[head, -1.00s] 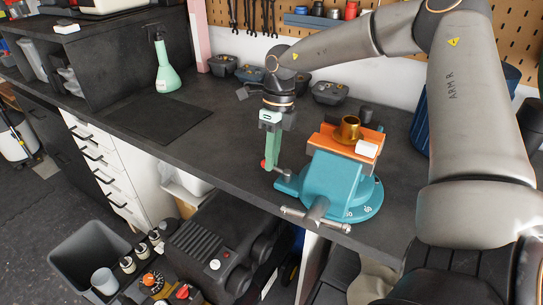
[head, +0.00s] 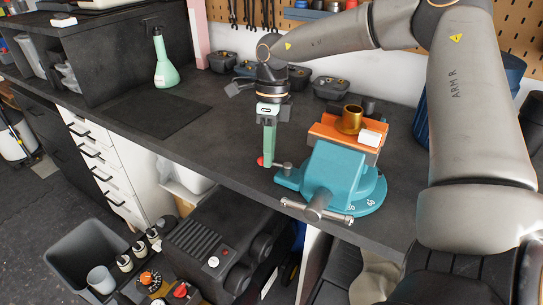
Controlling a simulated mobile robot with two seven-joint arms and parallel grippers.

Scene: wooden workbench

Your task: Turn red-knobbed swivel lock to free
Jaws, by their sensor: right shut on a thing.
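A teal bench vise (head: 336,173) stands at the front edge of the dark workbench. A small red knob (head: 262,161) shows at the left of its swivel base, beside a grey post (head: 287,167). My right gripper (head: 267,160) points down with its green fingers at the red knob, shut on it. The fingers hide part of the knob and most of its lever. My left gripper is not in view.
The vise's orange jaws hold a brass-coloured part (head: 350,120) beside a white block (head: 370,138). The vise handle (head: 316,207) sticks out over the bench's front edge. Dark bins (head: 330,88) line the back wall. A green flask (head: 165,65) stands left, near a black mat (head: 160,115).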

